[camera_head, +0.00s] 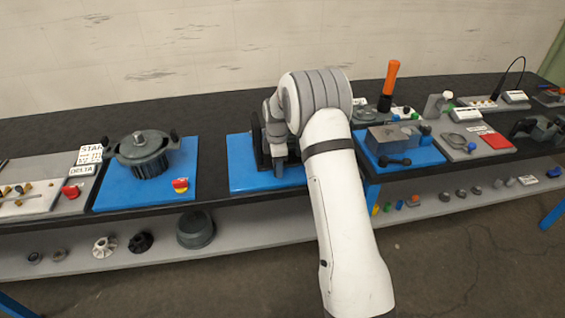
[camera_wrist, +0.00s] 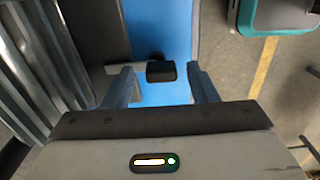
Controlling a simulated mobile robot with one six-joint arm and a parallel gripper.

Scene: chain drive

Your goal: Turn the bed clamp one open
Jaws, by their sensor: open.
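My gripper (camera_wrist: 160,73) is open, with one finger on each side of a small black block (camera_wrist: 160,71) in the wrist view. The block looks like a clamp handle, but I cannot tell for sure that it is bed clamp one. A gap shows between the block and each finger. A grey bar (camera_wrist: 98,76) lies to the left of the block, over a blue board (camera_wrist: 158,25). In the head view my gripper (camera_head: 279,166) is low over the middle blue board (camera_head: 240,172), and my arm hides much of what stands there.
A round grey machine (camera_head: 144,150) with a red button (camera_head: 180,185) is on the left blue board (camera_head: 120,198). A grey block fixture (camera_head: 391,138) is on the right one. Loose parts lie on the lower shelf (camera_head: 255,236). Black bench top (camera_head: 215,122) is bare behind the boards.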

